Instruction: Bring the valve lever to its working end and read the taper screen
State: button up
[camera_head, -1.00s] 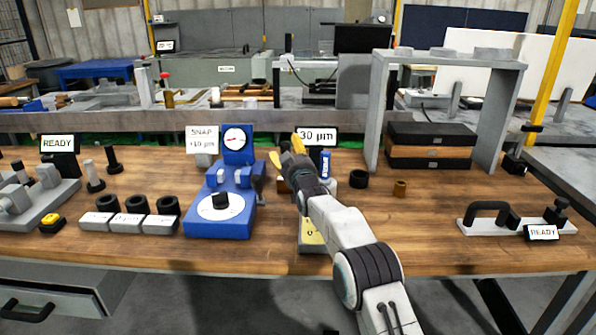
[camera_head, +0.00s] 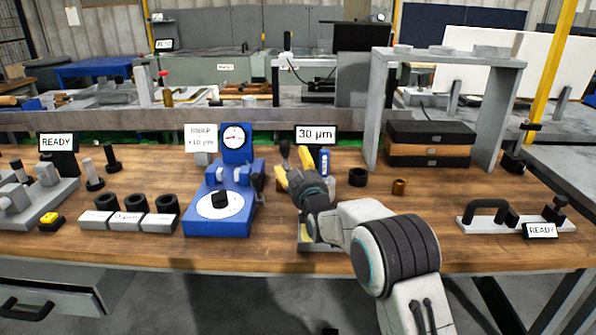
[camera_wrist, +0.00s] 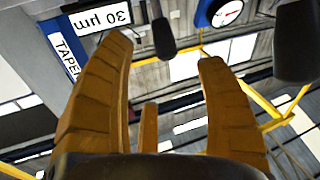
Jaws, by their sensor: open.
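The taper screen (camera_head: 316,135) reads 30 µm at the back of the bench. It also shows upside down in the wrist view (camera_wrist: 103,18), beside a TAPER label (camera_wrist: 65,52). A dark knob (camera_head: 284,149) on a stem, which looks like the valve lever, stands just behind my gripper (camera_head: 291,174). In the wrist view a dark knob (camera_wrist: 162,38) shows beyond and between my open yellow fingers (camera_wrist: 165,55), apparently not gripped. The lever's base is hidden behind my gripper and wrist.
A blue gauge stand (camera_head: 221,205) with a dial (camera_head: 235,137) is close on the left. A dark ring (camera_head: 358,177) and a brass bush (camera_head: 399,187) lie to the right. A grey arch (camera_head: 490,110) spans stacked cases (camera_head: 430,145).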

jog(key=shift+v, duration=1.1)
dwell(0.5)
